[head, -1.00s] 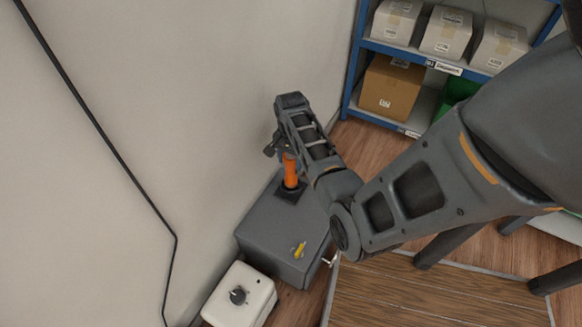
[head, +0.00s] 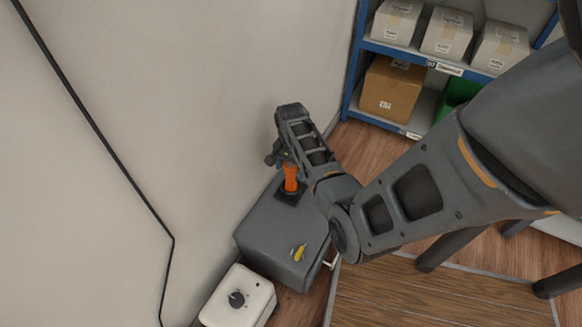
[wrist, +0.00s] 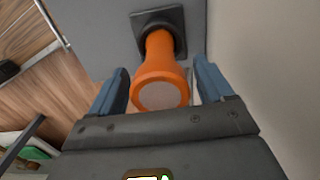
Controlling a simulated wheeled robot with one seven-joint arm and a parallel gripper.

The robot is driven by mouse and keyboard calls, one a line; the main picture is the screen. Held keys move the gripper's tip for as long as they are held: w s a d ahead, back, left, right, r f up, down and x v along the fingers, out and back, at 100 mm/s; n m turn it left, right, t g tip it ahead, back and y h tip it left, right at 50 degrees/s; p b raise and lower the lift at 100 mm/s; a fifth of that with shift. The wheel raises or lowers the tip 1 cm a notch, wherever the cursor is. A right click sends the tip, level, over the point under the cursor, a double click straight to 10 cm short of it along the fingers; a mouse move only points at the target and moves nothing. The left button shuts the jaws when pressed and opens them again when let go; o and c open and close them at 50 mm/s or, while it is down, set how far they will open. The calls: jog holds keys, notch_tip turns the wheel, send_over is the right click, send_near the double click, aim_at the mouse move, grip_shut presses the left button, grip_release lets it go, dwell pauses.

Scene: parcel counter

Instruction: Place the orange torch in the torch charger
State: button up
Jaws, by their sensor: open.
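The orange torch (head: 291,178) stands upright in the dark square torch charger (head: 287,197) on top of a grey cabinet. In the wrist view the torch (wrist: 160,75) rises from the charger (wrist: 158,24), its wide pale end facing the camera. My gripper (head: 278,163) is over the torch in the head view. In the wrist view my gripper (wrist: 158,82) is open, with one blue-edged finger on each side of the torch and visible gaps between. The torch's lower end is hidden inside the charger.
The grey cabinet (head: 272,237) stands against the wall, with a small yellow item (head: 299,253) on top. A white box with a dark knob (head: 238,304) is beside it. A blue shelf (head: 396,50) with cartons stands behind.

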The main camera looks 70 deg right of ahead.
jog(key=shift+r, duration=0.1)
notch_tip(320, 180, up, 12)
jog(key=p, duration=0.4)
jog(key=s+a+n+t+h, duration=0.25)
jog(key=a+n, duration=0.35)
jog(key=a, duration=0.3)
jog(key=s+a+n+t+h, duration=0.2)
jog(key=s+a+n+t, duration=0.25)
jog(key=a, duration=0.45)
jog(key=s+a+r+n+t+y, duration=0.2)
jog(key=s+a+r+n+t, duration=0.2)
jog(key=a+r, duration=0.5)
jog(key=s+a+r+n+t+y, duration=0.2)
jog(key=s+a+r+n+t, duration=0.2)
jog(key=a+r, duration=0.4)
notch_tip(320, 180, up, 7)
jog(key=shift+s+a+f+n, duration=0.1)
jog(key=shift+s+a+n, duration=0.4)
jog(key=shift+n, duration=0.55)
jog(key=shift+s+y, duration=0.1)
jog(key=shift+y, duration=0.15)
